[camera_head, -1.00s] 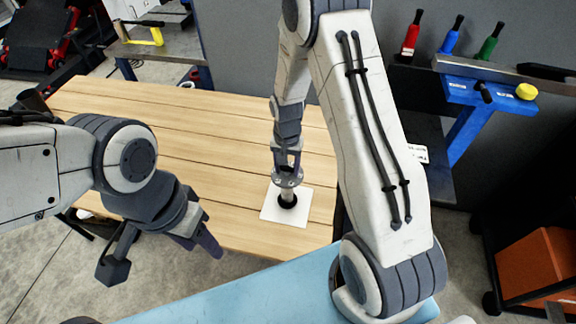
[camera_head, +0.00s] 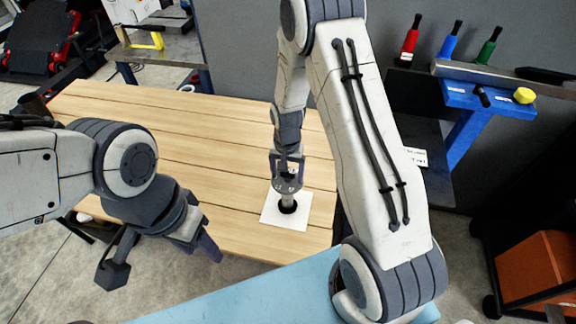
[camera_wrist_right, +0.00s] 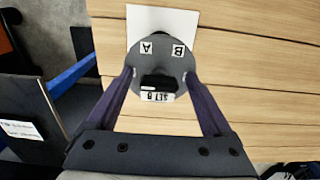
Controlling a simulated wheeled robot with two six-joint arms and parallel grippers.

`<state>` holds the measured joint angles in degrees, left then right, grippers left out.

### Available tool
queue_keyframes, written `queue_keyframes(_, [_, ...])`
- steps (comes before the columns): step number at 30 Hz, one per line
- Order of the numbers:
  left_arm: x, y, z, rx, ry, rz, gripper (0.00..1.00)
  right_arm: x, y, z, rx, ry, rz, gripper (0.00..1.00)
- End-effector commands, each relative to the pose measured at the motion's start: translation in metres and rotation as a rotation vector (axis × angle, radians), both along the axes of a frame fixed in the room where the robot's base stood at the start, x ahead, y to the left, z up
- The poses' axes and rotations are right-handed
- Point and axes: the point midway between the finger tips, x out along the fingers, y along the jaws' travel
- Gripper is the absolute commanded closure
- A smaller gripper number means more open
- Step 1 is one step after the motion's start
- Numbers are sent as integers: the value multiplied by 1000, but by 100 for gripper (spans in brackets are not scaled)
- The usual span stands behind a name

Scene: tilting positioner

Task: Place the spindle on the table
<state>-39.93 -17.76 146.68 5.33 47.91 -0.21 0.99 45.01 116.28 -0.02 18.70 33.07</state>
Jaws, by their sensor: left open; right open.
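The spindle (camera_head: 288,197) is a grey metal piece with a round flange on a narrower shaft. It stands upright, its lower end over a dark ring on a white sheet (camera_head: 270,214) on the wooden table (camera_head: 180,140). In the right wrist view its flange (camera_wrist_right: 160,47) carries labels A, B and SET 8, with a black block on top. My right gripper (camera_head: 287,166) is open just above the flange; its fingers (camera_wrist_right: 160,76) are spread on either side of the block. My left gripper (camera_head: 201,250) is open and empty, off the table's front left.
The table is bare to the left of and behind the sheet. A blue surface (camera_head: 240,295) lies in front. On the right stand a blue bracket (camera_head: 490,100) with a yellow knob and several coloured-handled tools (camera_head: 450,42). An orange box (camera_head: 538,268) is at lower right.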

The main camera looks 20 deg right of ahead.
Motion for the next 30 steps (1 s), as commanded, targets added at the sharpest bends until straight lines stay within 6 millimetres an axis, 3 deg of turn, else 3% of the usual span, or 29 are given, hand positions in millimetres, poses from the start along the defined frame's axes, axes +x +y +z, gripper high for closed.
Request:
queue_keyframes(5, [0, 0, -9, 0, 0, 1, 50, 2, 0, 20, 0, -7, 0, 15])
queue_keyframes(15, [0, 0, -30, 0, 0, 5, 50, 1, 0, 89, 0, -7, -1, 15])
queue_keyframes(23, [0, 0, -35, 0, 1, 6, 50, -1, 3, 120, 1, -3, 11, 15])
queue_keyframes(26, [0, 0, -35, 0, 1, 6, 50, -15, 26, 135, 6, -10, 106, 15])
queue_keyframes(29, [0, 0, -34, 0, 1, 6, 50, -50, 70, 157, 17, -21, 315, 15])
queue_keyframes(30, [0, 0, -34, 0, 1, 6, 50, -71, 88, 166, 22, -26, 420, 15])
